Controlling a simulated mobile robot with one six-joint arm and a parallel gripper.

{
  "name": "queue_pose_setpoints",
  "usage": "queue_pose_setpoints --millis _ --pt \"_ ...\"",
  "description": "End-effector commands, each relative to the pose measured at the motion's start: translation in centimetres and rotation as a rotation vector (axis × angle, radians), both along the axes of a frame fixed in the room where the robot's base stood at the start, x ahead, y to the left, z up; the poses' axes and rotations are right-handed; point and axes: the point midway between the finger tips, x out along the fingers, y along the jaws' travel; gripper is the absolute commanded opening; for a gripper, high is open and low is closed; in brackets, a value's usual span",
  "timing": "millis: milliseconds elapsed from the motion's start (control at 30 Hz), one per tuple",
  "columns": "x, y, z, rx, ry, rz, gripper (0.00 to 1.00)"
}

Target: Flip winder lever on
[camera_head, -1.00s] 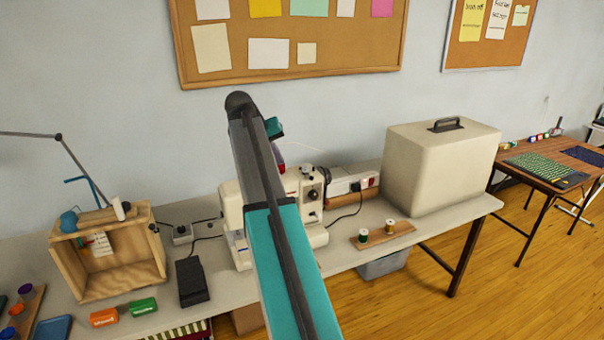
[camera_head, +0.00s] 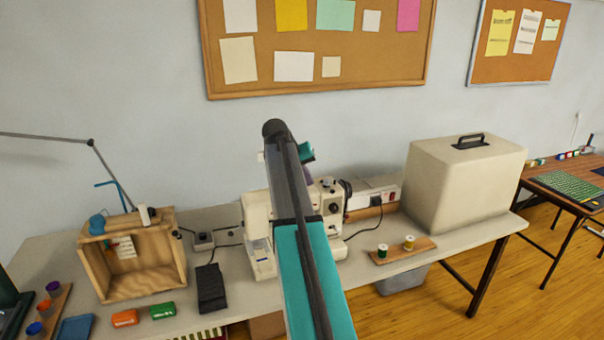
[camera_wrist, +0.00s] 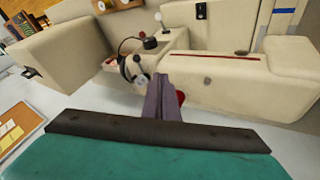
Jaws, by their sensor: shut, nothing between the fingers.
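The beige sewing machine (camera_head: 258,212) stands on the table behind my arm in the head view, which hides its middle. I cannot tell for certain which small part is the winder lever. My gripper (camera_wrist: 164,78) is shut and empty, its grey fingers pointing at the machine near these parts; I cannot tell if they touch it. In the head view the fingers are mostly hidden.
A large beige case (camera_head: 465,185) stands right of the machine. A thread board (camera_head: 405,251) with two spools lies in front of it.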

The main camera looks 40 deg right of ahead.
Motion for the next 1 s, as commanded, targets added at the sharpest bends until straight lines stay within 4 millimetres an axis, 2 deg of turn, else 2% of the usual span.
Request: queue_pose_setpoints --millis 400,700,1000 --pt "0.2 -2.7 -3.8 0.002 0.002 -0.001 0.0" --pt "-1.7 -5.4 -4.3 0.001 0.0 -0.003 0.0" --pt "-2.1 -6.0 -4.6 0.001 0.0 -0.002 0.0"
